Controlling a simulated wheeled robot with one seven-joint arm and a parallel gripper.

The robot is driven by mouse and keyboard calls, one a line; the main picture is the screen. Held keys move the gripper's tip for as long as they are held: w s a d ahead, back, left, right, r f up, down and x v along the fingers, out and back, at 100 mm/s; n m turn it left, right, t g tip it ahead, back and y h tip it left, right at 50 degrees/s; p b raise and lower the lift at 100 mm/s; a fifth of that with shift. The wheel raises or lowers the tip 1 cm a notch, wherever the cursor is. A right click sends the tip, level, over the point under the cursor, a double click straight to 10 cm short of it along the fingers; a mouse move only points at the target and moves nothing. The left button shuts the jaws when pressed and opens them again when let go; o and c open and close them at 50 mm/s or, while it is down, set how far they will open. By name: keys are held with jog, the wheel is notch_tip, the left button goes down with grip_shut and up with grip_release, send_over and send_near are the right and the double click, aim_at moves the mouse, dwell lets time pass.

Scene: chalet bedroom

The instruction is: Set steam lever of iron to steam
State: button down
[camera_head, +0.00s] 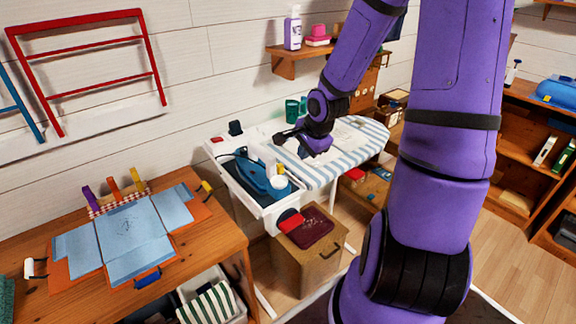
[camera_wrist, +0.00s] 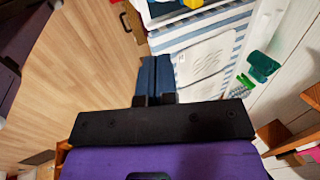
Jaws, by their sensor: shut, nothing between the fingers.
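The blue iron (camera_head: 258,181) sits on the tray at the left end of the striped ironing board (camera_head: 322,178).
A wooden table (camera_head: 222,242) with folded blue cloth (camera_head: 128,228) is at left. A wooden box (camera_head: 310,262) stands below the board.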

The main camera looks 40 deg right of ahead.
aim_at(280, 169)
jog(key=shift+w+f, duration=0.1)
jog(key=w+f, duration=0.7)
jog(key=f, duration=0.2)
jog(key=shift+w, duration=0.3)
dwell(0.4)
